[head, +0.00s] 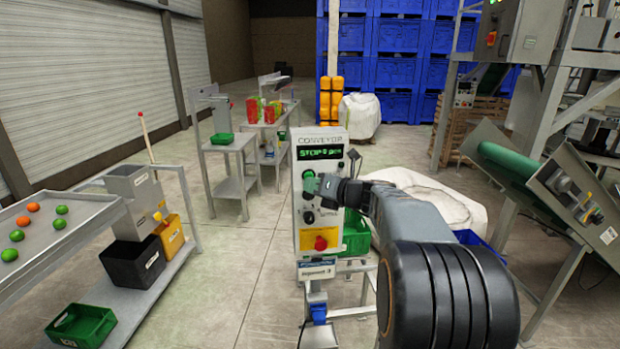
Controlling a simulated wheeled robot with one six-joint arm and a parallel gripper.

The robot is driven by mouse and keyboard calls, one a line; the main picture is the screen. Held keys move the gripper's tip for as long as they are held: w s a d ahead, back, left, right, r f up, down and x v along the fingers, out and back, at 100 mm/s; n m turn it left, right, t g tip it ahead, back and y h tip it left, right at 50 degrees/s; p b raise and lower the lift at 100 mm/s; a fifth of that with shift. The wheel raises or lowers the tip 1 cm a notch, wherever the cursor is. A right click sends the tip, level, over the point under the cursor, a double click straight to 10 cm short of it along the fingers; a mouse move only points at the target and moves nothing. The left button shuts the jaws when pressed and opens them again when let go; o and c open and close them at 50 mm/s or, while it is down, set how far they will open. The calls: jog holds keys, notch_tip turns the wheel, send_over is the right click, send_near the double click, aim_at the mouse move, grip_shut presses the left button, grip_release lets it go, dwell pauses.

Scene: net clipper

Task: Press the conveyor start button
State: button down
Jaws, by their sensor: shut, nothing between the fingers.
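The conveyor control panel (320,224) is a pale upright box on a post in the middle of the head view. It has a green-lit display (320,152) at the top and a red button on a yellow plate (321,243) near the bottom. A green button (308,175) shows at the panel's upper left. My gripper (314,185) is shut and empty, right at the panel face by the green button. I cannot tell whether the tip touches the button. The gripper and arm cover part of the panel's right middle.
Small tables (230,145) stand behind. A white bulk bag (425,190) and a green crate (355,236) lie behind my arm. A sloped conveyor (520,165) is at right. Floor left of the panel is clear.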

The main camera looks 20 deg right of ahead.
jog(key=shift+w, duration=0.1)
dwell(0.3)
jog(key=shift+w+d+p, duration=0.15)
jog(key=shift+w+p, duration=0.2)
jog(key=shift+w, duration=0.05)
jog(key=shift+w+d+p, duration=0.1)
jog(key=shift+w+p, duration=0.2)
jog(key=shift+w, duration=0.1)
dwell(0.7)
jog(key=shift+s, duration=0.15)
jog(key=shift+s+a, duration=0.2)
jog(key=shift+s, duration=0.5)
jog(key=shift+s+a+b, duration=0.1)
jog(key=shift+s+a, duration=0.15)
jog(key=shift+s, duration=0.55)
jog(key=shift+s+a+b, duration=0.15)
jog(key=shift+s+a, duration=0.1)
jog(key=shift+s, duration=0.55)
jog(key=shift+s+a+b, duration=0.1)
jog(key=shift+s+a, duration=0.15)
jog(key=shift+s, duration=0.55)
